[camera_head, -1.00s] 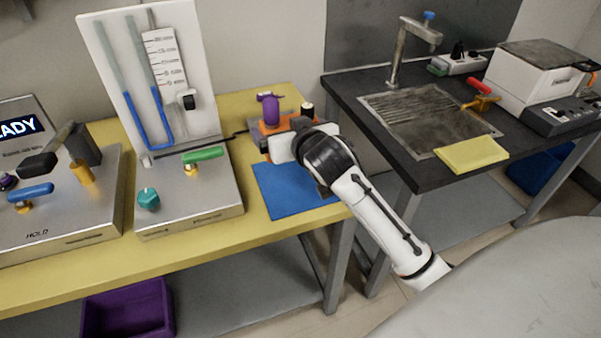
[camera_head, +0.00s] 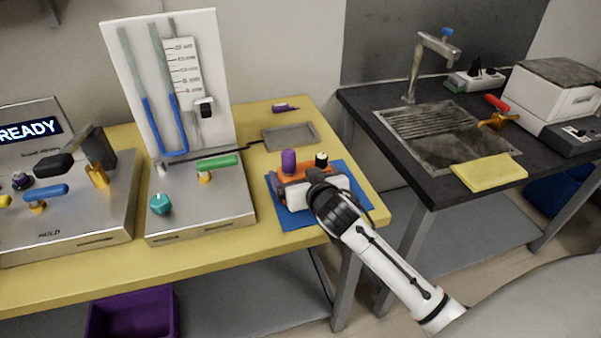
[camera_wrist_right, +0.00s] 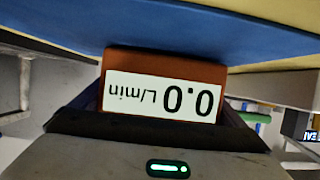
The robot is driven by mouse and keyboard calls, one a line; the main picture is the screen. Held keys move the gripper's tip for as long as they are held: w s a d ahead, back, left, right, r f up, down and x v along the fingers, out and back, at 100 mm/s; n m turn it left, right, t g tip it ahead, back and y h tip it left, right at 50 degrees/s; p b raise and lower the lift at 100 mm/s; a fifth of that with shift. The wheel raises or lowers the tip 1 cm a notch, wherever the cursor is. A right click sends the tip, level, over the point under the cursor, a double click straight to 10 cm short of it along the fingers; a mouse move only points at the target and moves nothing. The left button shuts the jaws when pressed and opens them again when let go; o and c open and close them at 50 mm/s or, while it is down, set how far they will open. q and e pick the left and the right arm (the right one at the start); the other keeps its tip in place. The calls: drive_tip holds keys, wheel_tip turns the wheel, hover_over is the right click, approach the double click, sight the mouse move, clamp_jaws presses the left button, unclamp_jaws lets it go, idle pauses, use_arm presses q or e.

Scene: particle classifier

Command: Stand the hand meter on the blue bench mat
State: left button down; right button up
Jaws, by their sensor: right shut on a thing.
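The hand meter (camera_head: 322,171) is an orange block with a purple cylinder and a black knob on top. It looks upright. My right gripper (camera_head: 306,186) is shut on it, over the blue bench mat (camera_head: 290,222). In the right wrist view the meter (camera_wrist_right: 160,60) shows a white display reading "0.0 L/min" upside down, with the blue mat (camera_wrist_right: 220,30) right by its edge. I cannot tell whether the meter's base touches the mat. The gripper and meter hide the mat's middle. My left gripper is not in view.
An empty grey tray (camera_head: 297,135) and a small purple item (camera_head: 285,108) lie behind the mat. The steel tube-gauge unit (camera_head: 195,212) stands to the left, with a dark cable behind. A black sink counter (camera_head: 450,190) is to the right.

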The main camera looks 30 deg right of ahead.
drive_tip(key=shift+f, duration=0.1)
drive_tip(key=o, duration=1)
drive_tip(key=shift+f, duration=0.1)
drive_tip(key=shift+s+r, duration=0.15)
drive_tip(key=shift+r, duration=0.1)
drive_tip(key=v, duration=1.1)
drive_tip(key=shift+s+a+r+p, duration=0.15)
drive_tip(key=shift+s+p, duration=0.15)
drive_tip(key=shift+p, duration=0.05)
